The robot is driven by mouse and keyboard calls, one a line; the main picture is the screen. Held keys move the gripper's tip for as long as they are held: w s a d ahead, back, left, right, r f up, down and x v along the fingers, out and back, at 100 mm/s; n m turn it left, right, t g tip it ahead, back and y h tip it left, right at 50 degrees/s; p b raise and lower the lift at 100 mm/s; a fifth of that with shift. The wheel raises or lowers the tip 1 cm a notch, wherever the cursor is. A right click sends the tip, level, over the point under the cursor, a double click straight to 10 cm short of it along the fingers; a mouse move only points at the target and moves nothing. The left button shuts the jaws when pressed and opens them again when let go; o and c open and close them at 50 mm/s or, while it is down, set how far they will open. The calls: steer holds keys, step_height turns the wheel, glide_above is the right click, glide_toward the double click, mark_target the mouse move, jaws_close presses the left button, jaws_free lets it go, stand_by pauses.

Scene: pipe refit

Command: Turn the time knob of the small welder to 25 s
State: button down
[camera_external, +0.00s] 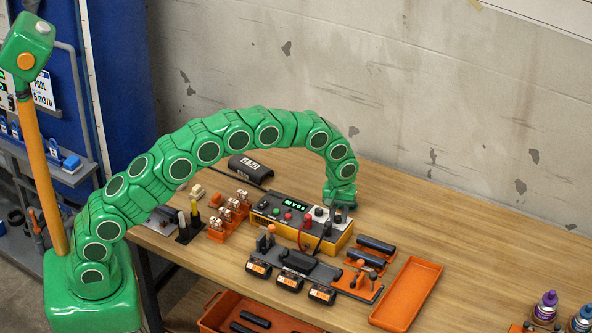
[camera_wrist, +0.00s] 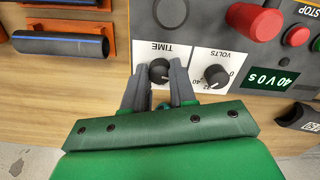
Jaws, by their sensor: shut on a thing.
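The small welder (camera_external: 270,221) is a grey-topped, yellow-sided box on the bench. The wrist view shows its panel (camera_wrist: 200,22) upside down. The dark round time knob (camera_wrist: 160,73), beside the label TIME, sits between the two grey fingers of my gripper (camera_wrist: 161,78). The fingers are shut on it, covering its sides. The volts knob (camera_wrist: 216,76) is just to the right, clear of the fingers. The green display (camera_wrist: 268,78) reads 40 V 0 s. In the external view my gripper (camera_external: 339,205) is over the panel's right end, hiding the time knob.
Red and black plugs (camera_wrist: 255,20) stand up from the panel near the knobs. Orange holders with dark pipes (camera_external: 374,246) lie right of the welder, with an empty orange tray (camera_external: 407,292) beyond. Clamps and a black block (camera_external: 296,261) lie in front.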

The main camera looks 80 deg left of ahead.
steer(key=m, duration=2.2)
steer(key=shift+m, duration=0.3)
steer(key=m, duration=0.3)
steer(key=shift+m, duration=2.3)
